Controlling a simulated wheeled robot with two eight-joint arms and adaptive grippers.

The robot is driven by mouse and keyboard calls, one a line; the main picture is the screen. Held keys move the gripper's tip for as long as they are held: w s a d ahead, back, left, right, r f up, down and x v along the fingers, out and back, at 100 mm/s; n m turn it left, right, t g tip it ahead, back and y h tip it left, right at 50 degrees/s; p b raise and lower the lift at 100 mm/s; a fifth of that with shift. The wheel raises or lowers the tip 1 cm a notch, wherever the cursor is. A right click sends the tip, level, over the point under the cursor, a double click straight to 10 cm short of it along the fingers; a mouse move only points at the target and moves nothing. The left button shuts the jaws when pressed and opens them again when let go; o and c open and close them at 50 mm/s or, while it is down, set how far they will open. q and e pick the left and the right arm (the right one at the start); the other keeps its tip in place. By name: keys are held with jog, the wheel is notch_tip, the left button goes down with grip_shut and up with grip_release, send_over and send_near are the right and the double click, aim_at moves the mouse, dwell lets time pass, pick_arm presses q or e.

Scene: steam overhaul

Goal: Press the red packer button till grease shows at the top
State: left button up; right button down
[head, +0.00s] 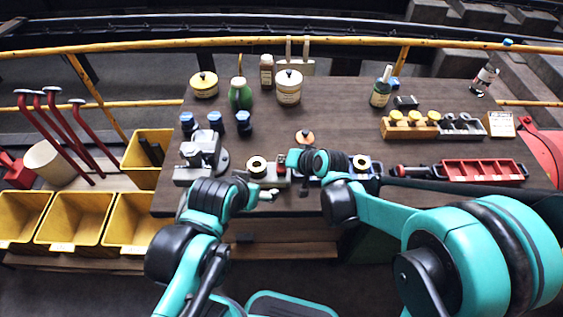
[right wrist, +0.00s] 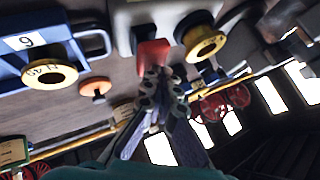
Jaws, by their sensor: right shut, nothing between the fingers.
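The packer is a grey block (head: 270,176) with a brass ring on top (head: 257,164) and a red button (head: 281,169) beside the ring. In the right wrist view the red button (right wrist: 152,52) stands out from the grey block beside the brass ring (right wrist: 205,43).
A blue unit (head: 376,170) with a brass-ringed top stands right of the packer, partly behind my right arm. A grey device (head: 205,155) is to the left, with blue-capped jars (head: 215,121) behind. A red tray (head: 483,171) lies at right.

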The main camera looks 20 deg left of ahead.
pick_arm(q)
jog(key=shift+f, duration=0.3)
pick_arm(e)
jog(key=shift+f, duration=0.35)
pick_arm(q)
jog(key=shift+r, duration=0.1)
pick_arm(e)
jog(key=shift+r, duration=0.15)
pick_arm(q)
jog(key=shift+r+p, duration=0.9)
jog(key=shift+r, duration=0.1)
pick_arm(e)
jog(key=shift+r, duration=1.35)
pick_arm(q)
notch_tip(320, 180, up, 4)
jog(key=p, duration=0.3)
jog(key=shift+f+p, duration=0.15)
jog(key=shift+p, duration=0.2)
pick_arm(e)
notch_tip(320, 180, up, 5)
jog(key=shift+f, duration=0.1)
pick_arm(q)
grip_shut()
